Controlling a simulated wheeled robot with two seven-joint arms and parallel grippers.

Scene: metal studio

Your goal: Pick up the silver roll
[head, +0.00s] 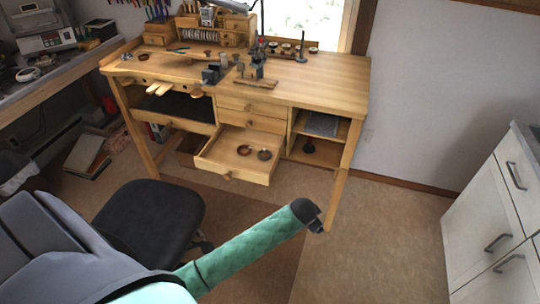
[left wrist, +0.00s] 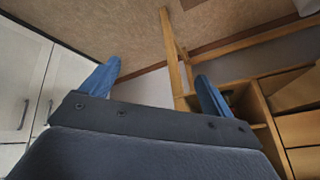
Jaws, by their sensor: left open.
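The pulled-out drawer (head: 233,176) of the wooden workbench holds two small round coils. One is copper-coloured (head: 244,150) on the left; the other, darker and greyish (head: 264,155), lies to its right and may be the silver roll. My left gripper (head: 316,226) is at the end of the green arm, in front of the bench and to the right of the drawer, apart from both coils. In the left wrist view its two blue fingers (left wrist: 157,72) are spread with nothing between them. No roll can be made out in that view. My right gripper is out of view.
The workbench top (head: 310,80) carries tools and small blocks. A black stool (head: 150,218) stands at front left. A white cabinet (head: 490,225) stands at the right. The floor (head: 385,240) between bench and cabinet is clear. A bench leg (head: 337,185) stands beside my left gripper.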

